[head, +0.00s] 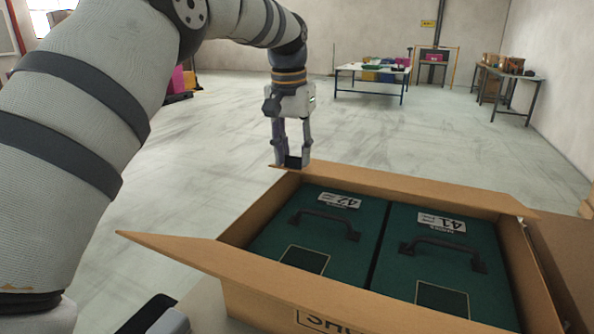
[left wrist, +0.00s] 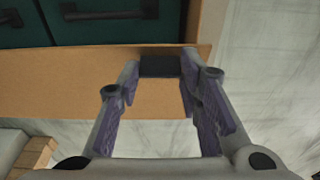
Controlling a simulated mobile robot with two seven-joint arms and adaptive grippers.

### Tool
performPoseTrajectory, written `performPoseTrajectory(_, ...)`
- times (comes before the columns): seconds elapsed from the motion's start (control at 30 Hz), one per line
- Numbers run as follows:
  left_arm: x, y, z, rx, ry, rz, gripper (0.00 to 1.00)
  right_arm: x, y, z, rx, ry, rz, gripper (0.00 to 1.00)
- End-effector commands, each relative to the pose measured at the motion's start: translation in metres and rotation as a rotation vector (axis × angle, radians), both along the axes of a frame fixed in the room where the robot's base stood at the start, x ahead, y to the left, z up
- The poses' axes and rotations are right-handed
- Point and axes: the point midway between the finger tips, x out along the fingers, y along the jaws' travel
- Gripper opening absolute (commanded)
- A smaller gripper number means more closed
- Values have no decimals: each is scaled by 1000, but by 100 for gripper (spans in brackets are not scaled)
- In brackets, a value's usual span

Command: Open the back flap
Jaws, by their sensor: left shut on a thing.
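An open cardboard box (head: 262,297) stands at the lower right of the head view. Its back flap (head: 420,189) runs along the far edge; in the left wrist view a brown cardboard panel (left wrist: 70,92) lies under the fingers. My left gripper (head: 293,160) is at the far left corner of the box, pointing down. In the left wrist view my left gripper (left wrist: 160,75) has its fingertips at the panel, with a dark block between them. It is shut on the cardboard, though the exact contact is hard to see. My right gripper is not in view.
Two dark green shoe boxes with handles, the left one (head: 325,232) and the right one (head: 440,258), fill the box. A front left flap (head: 170,246) and a right flap (head: 570,255) stick outward. A table (head: 372,69) and a bench (head: 508,74) stand far back. The floor between is clear.

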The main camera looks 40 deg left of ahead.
Motion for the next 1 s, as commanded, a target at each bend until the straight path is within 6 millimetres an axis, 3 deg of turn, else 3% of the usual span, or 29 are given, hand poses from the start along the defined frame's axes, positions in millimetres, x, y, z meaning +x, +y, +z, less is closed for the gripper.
performPoseTrajectory(0.03, 10, 2, 9, 8, -21, 0, 0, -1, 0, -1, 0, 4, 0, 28)
performPoseTrajectory(0.2, 20, 5, 25, 7, -25, -1, 0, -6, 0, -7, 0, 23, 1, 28)
performPoseTrajectory(0.6, 22, 5, 33, 7, -33, -1, 0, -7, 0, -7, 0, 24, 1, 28)
performPoseTrajectory(0.63, 22, 5, 33, 7, -33, -1, 37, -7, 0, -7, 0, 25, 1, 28)
performPoseTrajectory(0.7, 21, 5, 33, 7, -31, -1, 53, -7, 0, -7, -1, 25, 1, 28)
performPoseTrajectory(1.0, 20, 5, 32, 5, -26, -1, 53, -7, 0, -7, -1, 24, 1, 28)
